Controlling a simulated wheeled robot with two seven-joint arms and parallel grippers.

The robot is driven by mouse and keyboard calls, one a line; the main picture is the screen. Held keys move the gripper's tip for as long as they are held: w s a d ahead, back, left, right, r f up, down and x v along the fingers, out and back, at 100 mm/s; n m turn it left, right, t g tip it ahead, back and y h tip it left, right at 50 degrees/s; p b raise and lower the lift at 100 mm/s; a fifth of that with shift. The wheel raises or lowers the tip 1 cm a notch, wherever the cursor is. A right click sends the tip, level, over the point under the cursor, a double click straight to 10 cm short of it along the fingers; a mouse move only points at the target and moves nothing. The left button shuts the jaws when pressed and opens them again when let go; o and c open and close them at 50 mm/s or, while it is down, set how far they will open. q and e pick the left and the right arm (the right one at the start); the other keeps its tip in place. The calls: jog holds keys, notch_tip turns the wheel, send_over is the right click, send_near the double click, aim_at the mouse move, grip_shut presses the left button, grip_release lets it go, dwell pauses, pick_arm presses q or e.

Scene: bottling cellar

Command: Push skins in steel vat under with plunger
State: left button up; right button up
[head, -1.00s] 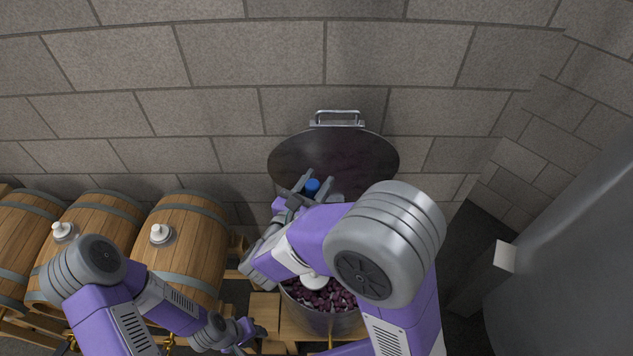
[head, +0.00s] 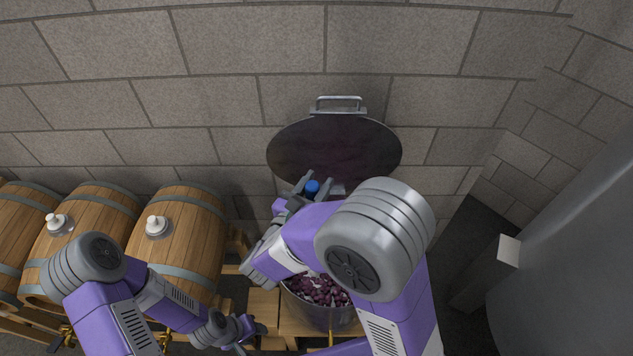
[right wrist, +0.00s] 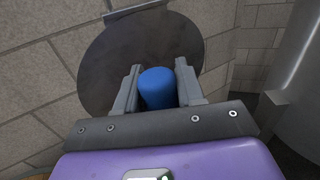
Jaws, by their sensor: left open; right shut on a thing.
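The steel vat (head: 325,319) stands low in the middle of the head view, partly covered by my right arm. Dark purple skins (head: 322,292) show inside its rim. My right gripper (head: 313,186) is above the vat, shut on the plunger's blue handle top (head: 312,188). In the right wrist view the blue handle top (right wrist: 157,90) sits between the two fingers. The plunger's lower part is not visible; my arm or the skins hide it. My left gripper (head: 252,336) is open and empty, low and left of the vat.
The vat's round lid (head: 330,150) stands raised behind it, close to the wall. Wooden barrels (head: 185,235) with white bungs lie on a rack at the left. A large grey tank (head: 575,270) stands at the right.

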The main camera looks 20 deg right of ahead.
notch_tip(320, 180, down, 6)
jog(key=b, duration=0.4)
jog(key=shift+f+b, duration=0.25)
jog(key=shift+b, duration=0.05)
jog(key=shift+a+r, duration=0.1)
dwell(0.4)
notch_tip(320, 180, up, 12)
jog(key=p, duration=1.1)
